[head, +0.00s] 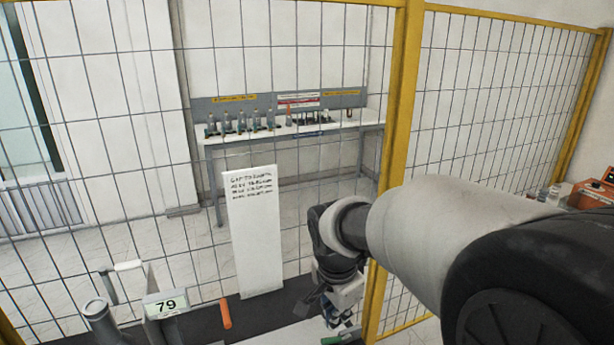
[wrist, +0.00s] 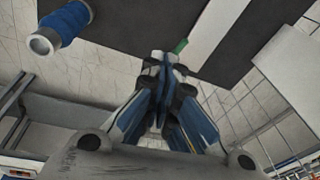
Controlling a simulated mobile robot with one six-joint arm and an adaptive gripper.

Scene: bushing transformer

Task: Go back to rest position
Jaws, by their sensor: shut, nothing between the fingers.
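My gripper (head: 340,322) hangs down at the bottom middle of the head view, in front of the wire fence. In the wrist view the fingers of my gripper (wrist: 166,62) meet at the tips, shut and empty. A small green piece (wrist: 181,46) shows just beyond the fingertips; I cannot tell what it belongs to. My arm reaches in from the right and hides part of the fence.
A yellow-framed wire fence (head: 404,90) spans the view. A blue cylinder (wrist: 72,20) is at upper left in the wrist view. A bench (head: 290,135) stands behind.

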